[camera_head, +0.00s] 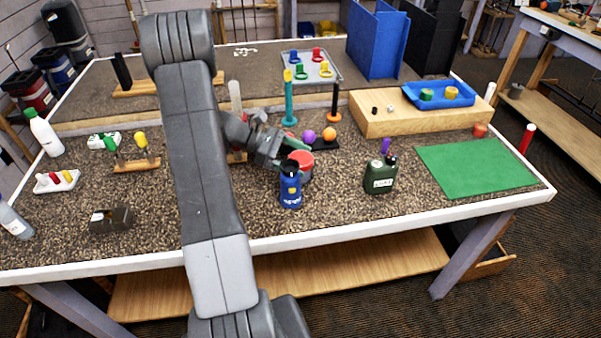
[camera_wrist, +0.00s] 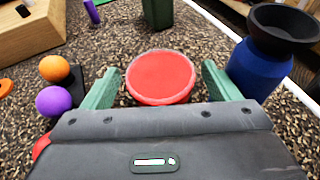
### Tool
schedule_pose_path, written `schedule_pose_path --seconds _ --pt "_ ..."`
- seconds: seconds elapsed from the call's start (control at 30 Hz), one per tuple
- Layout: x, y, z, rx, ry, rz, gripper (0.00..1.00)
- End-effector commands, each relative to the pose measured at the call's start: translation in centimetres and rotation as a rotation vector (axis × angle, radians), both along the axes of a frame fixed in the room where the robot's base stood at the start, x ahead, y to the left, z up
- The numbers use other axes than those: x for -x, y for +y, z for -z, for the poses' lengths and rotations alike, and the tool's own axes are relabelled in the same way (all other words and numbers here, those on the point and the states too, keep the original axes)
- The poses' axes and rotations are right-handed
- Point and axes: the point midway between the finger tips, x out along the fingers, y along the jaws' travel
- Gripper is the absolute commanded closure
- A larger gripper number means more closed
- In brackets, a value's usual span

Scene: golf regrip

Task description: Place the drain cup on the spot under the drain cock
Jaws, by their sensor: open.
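A red round cup with a pale rim (camera_wrist: 160,77), which I take for the drain cup, sits between the green fingertips of my gripper (camera_wrist: 160,82) in the wrist view. The fingers are open, with a small gap on each side of it. In the head view the red cup (camera_head: 302,160) is at the gripper's end, partly hidden behind the blue bottle (camera_head: 290,190). I cannot make out the drain cock or the spot under it for certain.
The blue bottle with a black funnel-like top (camera_wrist: 262,65) stands close to my right finger. Orange (camera_wrist: 54,68) and purple (camera_wrist: 54,101) balls sit on the left. A green canister (camera_head: 380,176) and green mat (camera_head: 475,167) lie to the right. Speckled bench is free between bottle and canister.

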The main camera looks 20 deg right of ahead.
Motion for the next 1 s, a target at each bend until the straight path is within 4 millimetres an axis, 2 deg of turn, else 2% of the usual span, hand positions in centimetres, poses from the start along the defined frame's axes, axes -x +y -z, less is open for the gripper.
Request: schedule_pose_path --seconds 0.03,0.2,0.4,0.63,0.7,1.0 --pt "0.6 -0.7 0.6 0.000 0.002 0.005 0.18" --pt "1.6 -2.2 1.1 0.000 0.000 0.003 0.18" --pt "1.6 -2.2 1.0 0.000 0.000 0.001 0.18" --pt "1.6 -2.2 1.0 0.000 0.000 0.001 0.63" --pt "1.6 -2.2 1.0 0.000 0.000 0.001 0.69" --pt "1.6 -2.2 0.3 0.000 -0.002 0.001 0.69"
